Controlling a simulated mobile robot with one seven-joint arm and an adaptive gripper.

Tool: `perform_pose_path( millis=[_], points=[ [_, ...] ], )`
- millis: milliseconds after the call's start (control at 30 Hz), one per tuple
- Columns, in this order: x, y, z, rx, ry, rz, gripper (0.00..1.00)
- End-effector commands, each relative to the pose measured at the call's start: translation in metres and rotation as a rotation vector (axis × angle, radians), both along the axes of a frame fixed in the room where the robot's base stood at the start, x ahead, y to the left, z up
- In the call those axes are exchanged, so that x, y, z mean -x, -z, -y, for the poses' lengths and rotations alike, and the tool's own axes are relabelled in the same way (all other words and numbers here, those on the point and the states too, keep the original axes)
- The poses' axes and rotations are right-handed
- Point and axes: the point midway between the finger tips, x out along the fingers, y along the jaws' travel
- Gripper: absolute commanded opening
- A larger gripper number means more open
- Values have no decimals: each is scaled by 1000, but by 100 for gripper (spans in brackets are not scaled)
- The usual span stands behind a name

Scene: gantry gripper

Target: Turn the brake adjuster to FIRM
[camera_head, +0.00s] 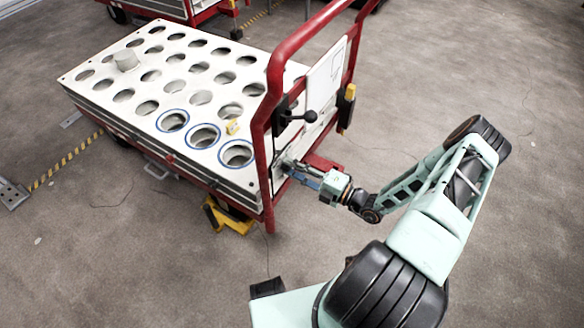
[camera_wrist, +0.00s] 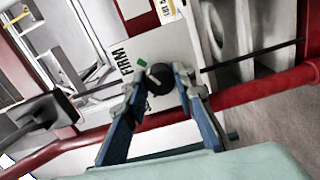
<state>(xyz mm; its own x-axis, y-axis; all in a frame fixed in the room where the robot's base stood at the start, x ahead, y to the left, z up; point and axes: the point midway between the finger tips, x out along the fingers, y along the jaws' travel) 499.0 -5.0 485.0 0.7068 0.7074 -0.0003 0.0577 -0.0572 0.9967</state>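The brake adjuster shows in the wrist view as a dark round knob (camera_wrist: 159,79) on a pale panel, with a small green mark (camera_wrist: 141,64) at its upper left. The word FIRM (camera_wrist: 126,61) is printed on the panel to the left of the mark. My gripper (camera_wrist: 161,75) has its two fingers apart, one on each side of the knob; whether they touch it I cannot tell. In the head view my gripper (camera_head: 289,167) is at the end face of the cart (camera_head: 150,125), below the red frame's crossbar area, and hides the knob.
A red tube frame (camera_head: 264,125) rises at the cart's end, close to my gripper. A black ball-ended lever (camera_head: 310,116) and a yellow-black handle (camera_head: 346,108) stick out above it. A yellow wheel chock (camera_head: 228,216) is below. The floor at right is largely clear.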

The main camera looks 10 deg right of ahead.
Motion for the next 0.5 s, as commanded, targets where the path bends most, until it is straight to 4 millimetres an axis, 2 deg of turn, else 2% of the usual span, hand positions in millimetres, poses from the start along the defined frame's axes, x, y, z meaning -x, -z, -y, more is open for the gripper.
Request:
perform_pose_path(
  millis=[33, 133, 167, 500],
  points=[
    [1, 0, 0, 0, 0, -1, 30],
    [0, 0, 0, 0, 0, -1, 41],
    [0, 0, 0, 1, 0, -1, 42],
    [4, 0, 4, 1, 1, 0, 42]
  ],
)
